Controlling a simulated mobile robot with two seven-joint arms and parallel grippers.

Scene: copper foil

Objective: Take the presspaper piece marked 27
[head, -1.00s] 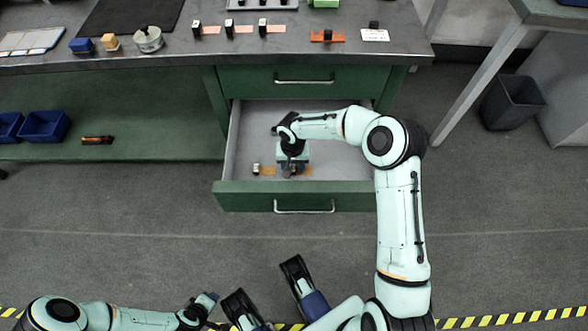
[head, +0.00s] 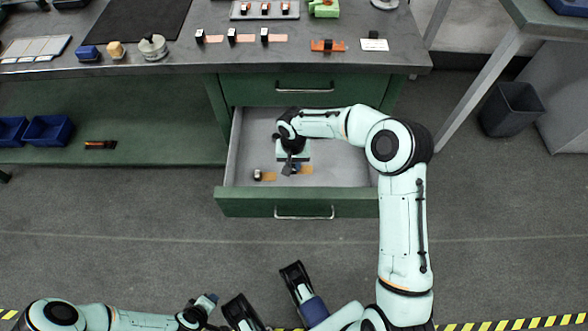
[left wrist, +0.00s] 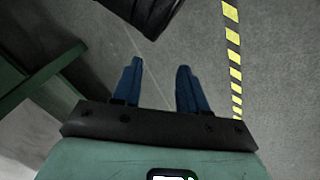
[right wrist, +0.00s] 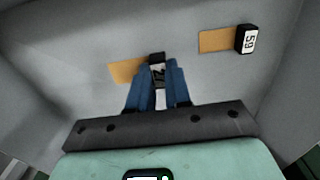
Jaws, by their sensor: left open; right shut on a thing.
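The open drawer (head: 340,165) holds two small black blocks with white labels, each at an orange-tan strip. My right gripper (right wrist: 158,85) reaches down into the drawer and is shut on one labelled piece (right wrist: 157,71); the fingers hide most of its label, so I cannot read the full number. Its strip (right wrist: 125,71) shows beside the fingers. The other piece (right wrist: 246,40), whose label seems to read 59, lies apart with its strip (right wrist: 215,41); it also shows in the head view (head: 257,175). My left gripper (left wrist: 155,85) is open and empty over the floor.
Several similar black pieces with strips, such as this one (head: 232,37), stand on the workbench (head: 330,62) above. The drawer front (head: 300,203) and side walls surround my right gripper. A dark bin (head: 511,108) stands on the floor at right.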

